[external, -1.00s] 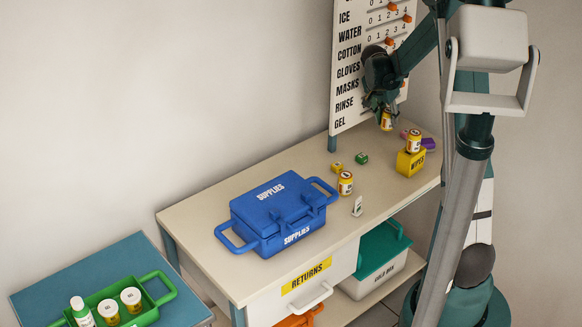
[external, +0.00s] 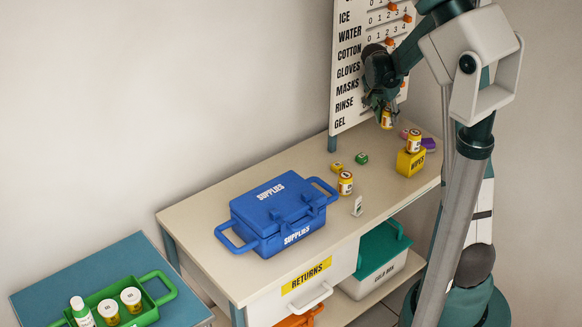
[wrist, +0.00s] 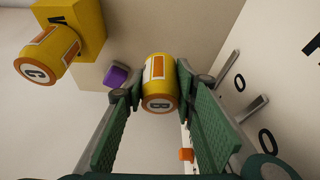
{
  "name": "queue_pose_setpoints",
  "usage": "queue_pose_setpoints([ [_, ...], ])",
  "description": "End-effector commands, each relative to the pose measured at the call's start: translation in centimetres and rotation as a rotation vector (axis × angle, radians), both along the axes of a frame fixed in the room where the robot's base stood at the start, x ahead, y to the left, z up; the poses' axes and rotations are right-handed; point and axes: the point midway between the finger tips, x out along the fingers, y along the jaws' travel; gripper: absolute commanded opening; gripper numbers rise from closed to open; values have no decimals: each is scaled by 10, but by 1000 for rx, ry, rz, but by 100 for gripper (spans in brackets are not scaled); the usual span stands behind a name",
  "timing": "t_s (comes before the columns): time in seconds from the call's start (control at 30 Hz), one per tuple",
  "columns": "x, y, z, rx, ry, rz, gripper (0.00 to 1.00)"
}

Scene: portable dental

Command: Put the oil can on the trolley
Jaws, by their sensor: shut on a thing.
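My gripper (external: 383,105) is shut on a yellow can (external: 387,121) with an orange and white label, held above the back right of the beige worktop (external: 215,215). In the wrist view the can (wrist: 159,82) sits between both fingers (wrist: 157,92), its lid marked B toward the camera. Similar cans stand on the yellow wipes box (external: 411,163) and on the worktop (external: 345,183); the one on the box shows a C in the wrist view (wrist: 46,54). No label reads as oil. A blue-topped table (external: 90,268) at lower left may be the trolley; its legs are out of view.
A blue supplies case (external: 278,215) fills the worktop's middle.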

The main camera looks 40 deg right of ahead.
Motion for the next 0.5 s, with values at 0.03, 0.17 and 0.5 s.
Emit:
queue_pose_setpoints([
  [0.03,0,0,0,0,0,0,15],
  [0.17,0,0,0,0,0,0,15],
  [0.5,1,29,-11,0,0,51,15],
])
